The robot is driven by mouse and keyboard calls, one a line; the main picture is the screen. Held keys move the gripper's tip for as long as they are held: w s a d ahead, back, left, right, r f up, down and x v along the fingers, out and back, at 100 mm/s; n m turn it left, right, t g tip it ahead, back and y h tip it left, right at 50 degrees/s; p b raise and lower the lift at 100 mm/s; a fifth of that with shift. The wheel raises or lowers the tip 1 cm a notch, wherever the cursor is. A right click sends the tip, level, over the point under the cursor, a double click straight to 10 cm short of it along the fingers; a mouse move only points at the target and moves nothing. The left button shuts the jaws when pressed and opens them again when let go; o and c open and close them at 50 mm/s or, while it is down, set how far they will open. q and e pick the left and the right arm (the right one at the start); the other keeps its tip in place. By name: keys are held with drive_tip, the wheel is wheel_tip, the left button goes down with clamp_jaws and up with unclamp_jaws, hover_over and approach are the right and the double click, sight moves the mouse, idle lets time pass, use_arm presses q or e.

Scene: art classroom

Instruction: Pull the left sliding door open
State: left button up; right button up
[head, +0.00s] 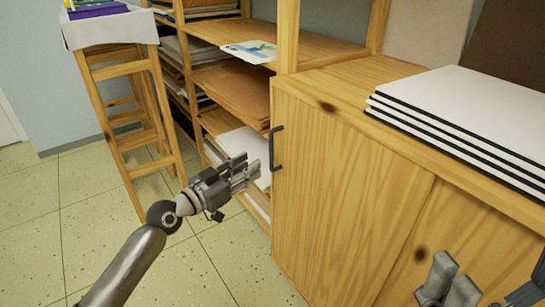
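The left sliding door (345,195) is a light wooden panel on the front of the low cabinet, and it looks closed. Its dark bar handle (277,148) stands upright near the door's left edge. My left gripper (252,170) is just left of the handle and slightly below it in the head view, fingers pointing toward it. Its fingers look apart and hold nothing; I see no contact with the handle. My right gripper (451,280) is at the lower right in front of the other door (455,235), with its two fingers apart and empty.
White boards (470,110) are stacked on the cabinet top (345,85). An open shelf (235,90) with boards and paper stands left of the door. A wooden stool (125,75) stands further left. The tiled floor (60,225) at left is clear.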

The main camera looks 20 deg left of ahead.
sight(272, 167)
use_arm(q)
drive_tip(key=b+x, duration=0.1)
drive_tip(key=x, duration=0.8)
drive_tip(key=shift+w+d, duration=0.1)
drive_tip(key=shift+w, duration=0.05)
clamp_jaws()
